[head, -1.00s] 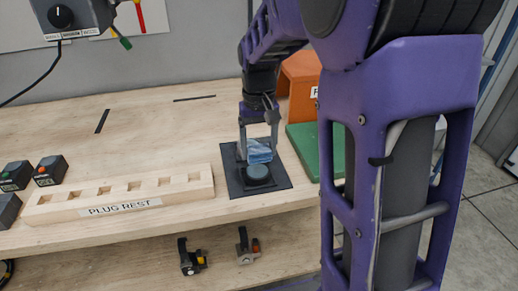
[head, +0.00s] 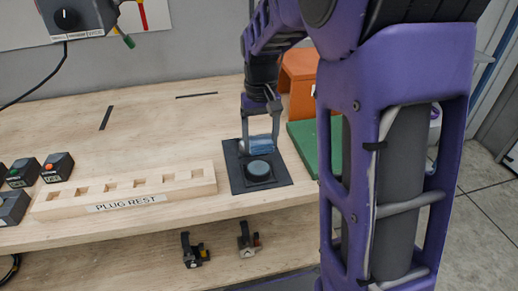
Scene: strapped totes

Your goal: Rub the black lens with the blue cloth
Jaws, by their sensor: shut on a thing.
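The black lens (head: 259,171) is a round dark disc with a bluish top, standing on a black square mat (head: 243,182) on the wooden bench. My gripper (head: 260,145) points down just behind the lens. It is shut on the blue cloth (head: 261,146), which spans between its fingers. The cloth is at the far edge of the lens in the picture; I cannot tell whether they touch.
A wooden plug rest (head: 135,188) with several slots lies left of the mat. A green board (head: 312,143) and an orange block (head: 298,78) stand to the right, partly behind my arm. Small black button boxes (head: 57,167) sit at far left. The bench behind the plug rest is mostly clear.

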